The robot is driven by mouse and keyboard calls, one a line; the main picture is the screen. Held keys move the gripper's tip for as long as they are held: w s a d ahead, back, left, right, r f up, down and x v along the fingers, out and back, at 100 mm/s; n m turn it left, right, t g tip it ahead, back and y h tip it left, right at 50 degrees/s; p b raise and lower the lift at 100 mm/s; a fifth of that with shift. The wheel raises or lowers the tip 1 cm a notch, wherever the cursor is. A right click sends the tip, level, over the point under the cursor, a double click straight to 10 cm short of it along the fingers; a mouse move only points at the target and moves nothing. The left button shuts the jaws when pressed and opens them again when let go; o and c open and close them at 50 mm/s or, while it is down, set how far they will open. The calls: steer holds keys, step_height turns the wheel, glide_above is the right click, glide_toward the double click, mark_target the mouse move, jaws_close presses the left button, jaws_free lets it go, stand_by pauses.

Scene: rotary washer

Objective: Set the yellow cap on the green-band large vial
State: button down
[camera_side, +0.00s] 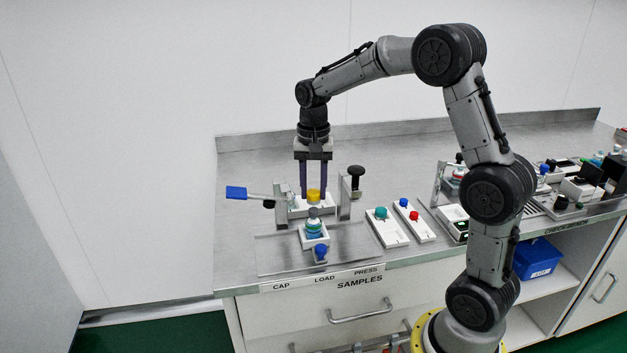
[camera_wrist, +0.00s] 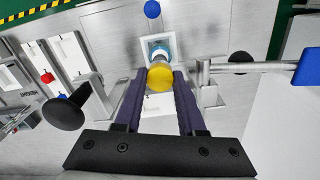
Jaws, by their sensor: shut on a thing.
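The yellow cap (camera_side: 313,195) is held between the two purple fingers of my gripper (camera_side: 313,198), which points straight down. In the wrist view the yellow cap (camera_wrist: 160,79) sits between the fingertips of my gripper (camera_wrist: 160,84). A large vial (camera_side: 314,226) with a blue-green band stands upright in a white square holder, in front of the cap in the side view. In the wrist view this vial (camera_wrist: 158,54) shows just beyond the cap, which partly covers it. The cap is apart from the vial in the side view. Whether the band is green or blue is hard to tell.
Metal posts flank the holder, with a blue-handled lever (camera_side: 237,192) left and a black knob (camera_side: 356,171) right. A blue knob (camera_side: 320,252) is in front.

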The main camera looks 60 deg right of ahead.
steer(key=shift+f, duration=1.65)
steer(key=shift+f, duration=0.35)
stand_by(1.7)
steer(key=shift+c, duration=2.1)
jaws_free()
steer(key=shift+r, duration=0.1)
step_height(320, 180, up, 14)
